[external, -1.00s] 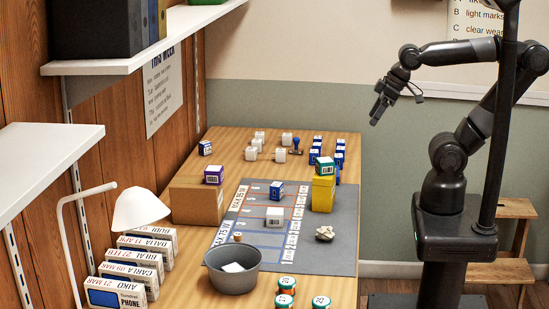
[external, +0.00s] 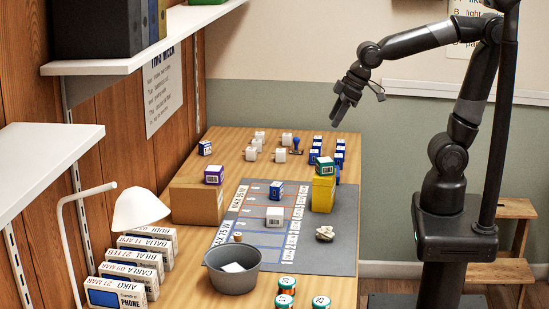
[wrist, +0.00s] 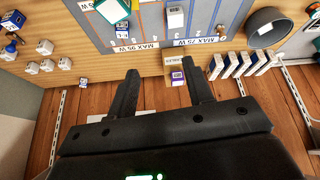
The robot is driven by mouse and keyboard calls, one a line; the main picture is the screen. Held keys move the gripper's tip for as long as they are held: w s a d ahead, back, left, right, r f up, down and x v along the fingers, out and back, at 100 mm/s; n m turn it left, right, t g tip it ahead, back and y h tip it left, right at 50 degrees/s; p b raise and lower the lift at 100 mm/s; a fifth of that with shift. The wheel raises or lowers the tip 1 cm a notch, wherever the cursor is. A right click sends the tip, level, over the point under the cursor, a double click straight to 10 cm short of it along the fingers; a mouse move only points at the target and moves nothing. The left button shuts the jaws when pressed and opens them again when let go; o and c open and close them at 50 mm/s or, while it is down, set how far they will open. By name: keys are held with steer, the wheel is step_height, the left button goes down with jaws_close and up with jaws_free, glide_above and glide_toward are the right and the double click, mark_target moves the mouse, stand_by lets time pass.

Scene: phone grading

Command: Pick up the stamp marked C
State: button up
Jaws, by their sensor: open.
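A small stamp with a blue knob (external: 296,143) stands on the table's far part, beside several small white blocks (external: 280,155). A blue-knobbed shape that looks like the same stamp (wrist: 11,49) shows at the left edge of the wrist view. I cannot read a letter C on it or on the blocks.
Blue-and-white boxes (external: 340,152) stand right of the stamp. A yellow block (external: 323,194) carries a green-and-white box (external: 325,165). A grey mat (external: 340,250), a cardboard box (external: 195,204), a grey bowl (external: 231,277), a lamp (external: 140,210) and several phone boxes (external: 125,291) fill the nearer part.

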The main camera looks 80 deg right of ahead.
steer(key=w+a+f+n, duration=0.1)
steer(key=w+a+f, duration=0.2)
steer(key=w+a, duration=0.35)
steer(key=n+g+y, duration=0.1)
steer(key=n+y, duration=0.1)
steer(key=n, duration=0.1)
glide_toward(238, 234)
steer(key=shift+x, duration=5.1)
steer(key=shift+c, duration=0.4)
jaws_close()
